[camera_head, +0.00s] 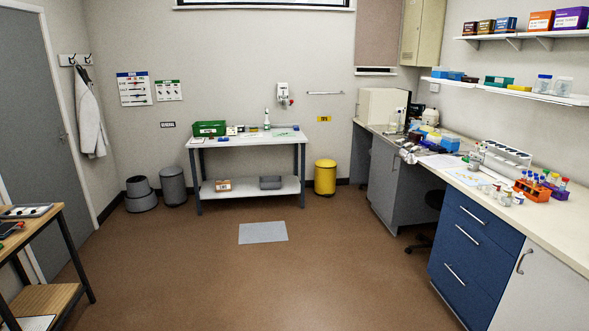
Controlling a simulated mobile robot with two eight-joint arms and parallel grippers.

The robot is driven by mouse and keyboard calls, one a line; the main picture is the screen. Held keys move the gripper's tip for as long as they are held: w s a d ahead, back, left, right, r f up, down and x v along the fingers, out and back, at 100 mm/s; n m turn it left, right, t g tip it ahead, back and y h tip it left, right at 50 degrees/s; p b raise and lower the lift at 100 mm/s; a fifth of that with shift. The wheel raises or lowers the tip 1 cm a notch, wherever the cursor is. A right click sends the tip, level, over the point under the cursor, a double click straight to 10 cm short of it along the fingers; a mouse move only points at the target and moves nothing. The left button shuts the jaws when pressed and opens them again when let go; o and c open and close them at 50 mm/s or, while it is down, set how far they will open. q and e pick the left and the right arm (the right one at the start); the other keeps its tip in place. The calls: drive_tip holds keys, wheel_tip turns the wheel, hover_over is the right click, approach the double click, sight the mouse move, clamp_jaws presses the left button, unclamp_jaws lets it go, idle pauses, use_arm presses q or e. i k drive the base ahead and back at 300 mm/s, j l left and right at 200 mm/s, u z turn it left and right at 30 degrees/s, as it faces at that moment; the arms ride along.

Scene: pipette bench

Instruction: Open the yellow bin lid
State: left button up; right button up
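The yellow bin (325,179) stands on the floor against the far wall, just right of the white table. It is a round upright bin, seen from across the room. Its lid (325,163) appears closed on top.
A white table (246,139) stands left of the bin. A grey cabinet (383,172) under the long bench is to its right. Grey bins (173,187) stand farther left. A flat grey mat (263,232) lies mid-floor. The brown floor between is otherwise clear.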

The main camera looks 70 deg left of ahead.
sight(326, 163)
drive_tip(key=u, duration=2.1)
drive_tip(key=i, duration=2.75)
drive_tip(key=i+j, duration=0.1)
drive_tip(key=i, duration=1.25)
drive_tip(key=i+z, duration=0.1)
drive_tip(key=i, duration=1.25)
drive_tip(key=i+j, duration=0.15)
drive_tip(key=i, duration=1.2)
drive_tip(key=i+j, duration=0.15)
drive_tip(key=i, duration=1.25)
